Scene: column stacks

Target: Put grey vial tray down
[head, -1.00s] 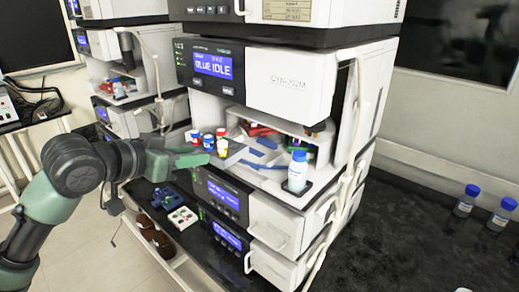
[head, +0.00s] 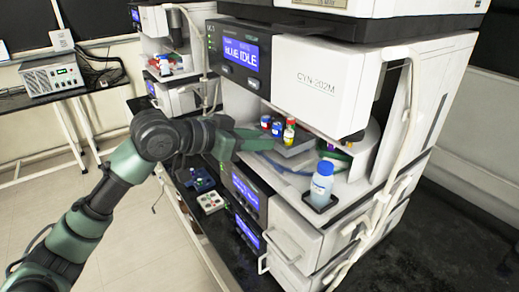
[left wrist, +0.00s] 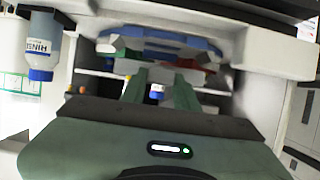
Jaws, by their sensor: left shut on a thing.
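The grey vial tray (head: 297,148) is in the open bay of the white instrument in the head view. It carries small vials (head: 277,129) with red, blue and yellow colours. My left gripper (head: 248,139) reaches in from the left and is shut on the tray's near left side. I cannot tell whether the tray touches the bay floor. In the left wrist view, my left gripper's fingers (left wrist: 160,92) point into the bay, and the tray is hard to make out there. My right gripper is not in view.
A blue-capped bottle (head: 321,184) stands in a black holder at the bay's front right; it shows upside down in the left wrist view (left wrist: 40,45). A blue rack (head: 200,181) and a white rack (head: 210,201) sit on the dark bench below my forearm.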

